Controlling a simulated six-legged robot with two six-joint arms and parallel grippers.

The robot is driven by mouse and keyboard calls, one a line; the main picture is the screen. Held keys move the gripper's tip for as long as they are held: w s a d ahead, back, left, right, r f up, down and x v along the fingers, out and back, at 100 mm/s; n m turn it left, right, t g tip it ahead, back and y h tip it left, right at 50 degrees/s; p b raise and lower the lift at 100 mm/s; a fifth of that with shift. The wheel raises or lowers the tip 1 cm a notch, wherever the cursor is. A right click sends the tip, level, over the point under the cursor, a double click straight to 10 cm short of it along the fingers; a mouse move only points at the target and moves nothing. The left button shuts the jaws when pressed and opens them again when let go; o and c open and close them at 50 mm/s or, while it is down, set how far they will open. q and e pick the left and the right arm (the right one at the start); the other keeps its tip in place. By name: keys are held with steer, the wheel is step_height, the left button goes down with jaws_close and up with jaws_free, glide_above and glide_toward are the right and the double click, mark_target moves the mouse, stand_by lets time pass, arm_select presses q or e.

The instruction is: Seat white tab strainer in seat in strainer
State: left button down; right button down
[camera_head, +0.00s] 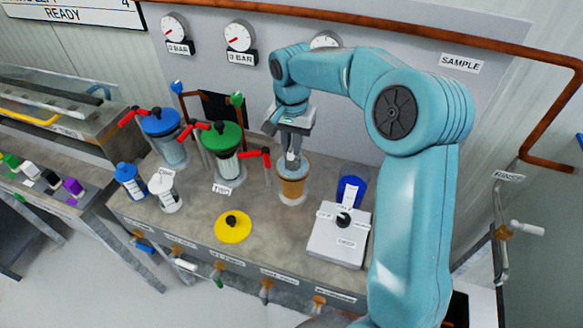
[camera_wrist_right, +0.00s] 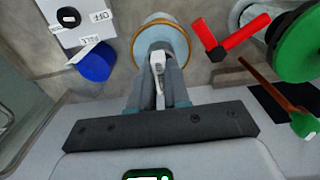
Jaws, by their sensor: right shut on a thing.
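The open strainer pot (camera_head: 291,187), a tan cup with a pale rim, stands on the bench; in the wrist view its round rim (camera_wrist_right: 183,32) shows beyond my fingers. My right gripper (camera_head: 291,160) points down over the pot's mouth. In the wrist view its fingers (camera_wrist_right: 157,78) are shut on a pale tab (camera_wrist_right: 157,60), which I take for the white tab strainer. The strainer's body is mostly hidden by the fingers and the pot, so I cannot tell how deep it sits or whether it touches the seat. My left gripper is not in view.
A yellow lid (camera_head: 232,228) with a black knob lies in front. A green-lidded pot (camera_head: 224,160) with red handles stands close left of the open pot, a blue-lidded one (camera_head: 170,148) farther left. A switch box (camera_head: 337,247) and blue cup (camera_head: 359,185) stand right.

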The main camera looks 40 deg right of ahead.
mark_target(292, 168)
step_height(292, 168, down, 9)
steer(key=shift+d+r, duration=0.1)
steer(key=shift+r, duration=0.1)
steer(key=shift+f, duration=0.1)
steer(key=c, duration=1.4)
jaws_free()
step_height(292, 168, up, 12)
steer(key=shift+r, duration=0.2)
